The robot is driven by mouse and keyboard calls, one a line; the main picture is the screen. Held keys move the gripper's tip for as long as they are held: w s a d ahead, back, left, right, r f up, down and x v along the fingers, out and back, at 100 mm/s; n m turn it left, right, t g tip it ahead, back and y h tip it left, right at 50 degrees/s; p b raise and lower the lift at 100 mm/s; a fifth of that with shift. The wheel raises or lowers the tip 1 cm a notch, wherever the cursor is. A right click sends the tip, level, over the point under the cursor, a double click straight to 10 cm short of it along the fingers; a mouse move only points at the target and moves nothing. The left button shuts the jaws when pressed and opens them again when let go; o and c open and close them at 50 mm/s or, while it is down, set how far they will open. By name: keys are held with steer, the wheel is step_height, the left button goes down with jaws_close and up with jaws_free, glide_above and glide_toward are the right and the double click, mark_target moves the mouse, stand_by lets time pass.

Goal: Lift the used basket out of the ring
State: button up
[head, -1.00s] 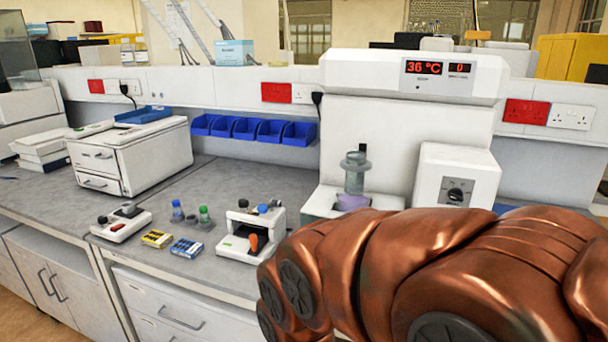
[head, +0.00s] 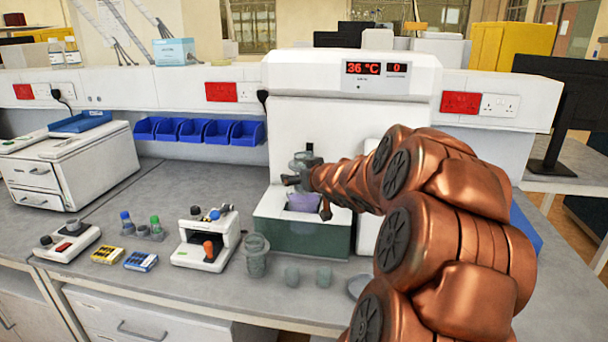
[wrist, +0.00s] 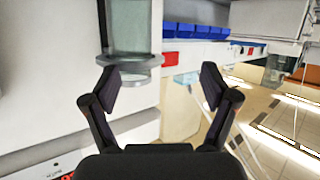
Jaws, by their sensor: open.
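The used basket (head: 299,163) is a grey, see-through cylinder with a wide flange, upright at the front of the white tester (head: 330,115), above a purple-tinted vessel (head: 303,202). I cannot make out the ring around it clearly. My gripper (head: 308,196) is beside the basket, coming in from the right, and partly covers it. In the wrist view, my gripper (wrist: 160,82) is open with nothing held between its fingers. The clear cylinder and its flange (wrist: 130,61) show beyond the left finger, off the middle of the jaws. I cannot tell whether they touch.
The tester's green tank (head: 300,237) is below my gripper. A white instrument (head: 206,238) and a blue-capped bottle (head: 127,222) are to the left.

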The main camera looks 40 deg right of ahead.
mark_target(299, 155)
steer(key=s+d+r+t+y, duration=0.1)
steer(key=s+d+r+t, duration=0.1)
steer(key=d, duration=0.2)
steer(key=shift+n+t+y, duration=0.3)
steer(key=shift+n+y, duration=0.1)
steer(key=shift+n, duration=0.1)
steer(key=shift+d+r+p+x, duration=0.15)
steer(key=shift+p+x, duration=0.35)
steer(key=shift+x, duration=0.75)
steer(key=shift+d+r+p+x, duration=0.15)
steer(key=shift+p+x, duration=0.3)
steer(key=shift+x, duration=0.75)
steer(key=shift+d+r+p+x, duration=0.15)
steer(key=shift+p+x, duration=0.35)
steer(key=shift+x, duration=0.75)
steer(key=shift+a, duration=0.1)
jaws_close()
